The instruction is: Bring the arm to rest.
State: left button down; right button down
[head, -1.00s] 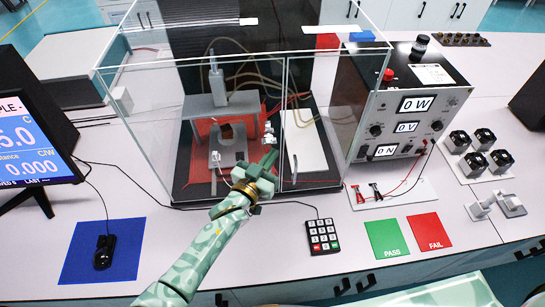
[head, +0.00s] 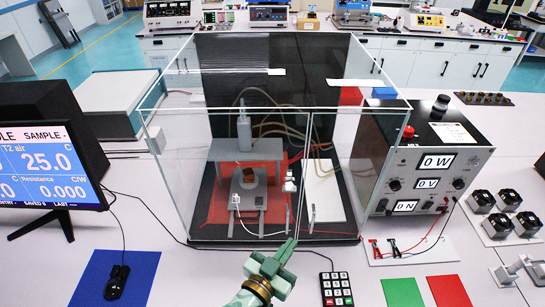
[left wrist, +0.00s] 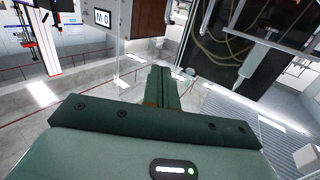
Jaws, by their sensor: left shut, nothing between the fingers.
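My left gripper (head: 274,258) is low in the middle of the head view, in front of the clear tester enclosure (head: 180,190). Its fingers are together with nothing between them. They also show from behind in the left wrist view (left wrist: 161,88). In the head view the fingertips overlap the lower front edge of the enclosure; I cannot tell whether they touch it. Inside the enclosure a grey press frame (head: 232,157) stands on a red mat. My right gripper does not show.
A power unit (head: 432,180) with several readouts stands right of the enclosure. A keypad (head: 336,289), green card (head: 402,292) and red card (head: 448,291) lie at the front. A monitor (head: 45,165) and a mouse (head: 117,282) on a blue mat are at left.

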pick_arm(q)
jog(key=s+a+g+y, duration=0.25)
jog(key=a+y, duration=0.65)
jog(key=a, duration=1)
jog(key=s+a+r+g+y, duration=0.2)
jog(key=s+a+r+y, duration=0.1)
jog(key=s+a, duration=0.4)
jog(key=s+a+r+g+y, duration=0.2)
jog(key=s+a+y, duration=0.15)
jog(key=a, duration=0.55)
jog(key=s+d+f+g+h+b, duration=0.2)
jog(key=f+b, duration=0.2)
jog(key=f, duration=1.2)
jog(key=s+d+f+g+h+b, duration=0.15)
jog(key=f+b, duration=0.25)
jog(key=f, duration=1.2)
jog(key=s+f+n+g+h+b, duration=0.1)
jog(key=s+f+n+b, duration=0.3)
jog(key=s+f, duration=1.7)
notch_tip(320, 180, down, 5)
jog(key=g+b, duration=0.1)
jog(key=b, duration=0.2)
jog(key=shift+s+d+r+g+h, duration=0.2)
jog(key=shift+s+d+g+h, duration=0.1)
jog(key=shift+g, duration=0.1)
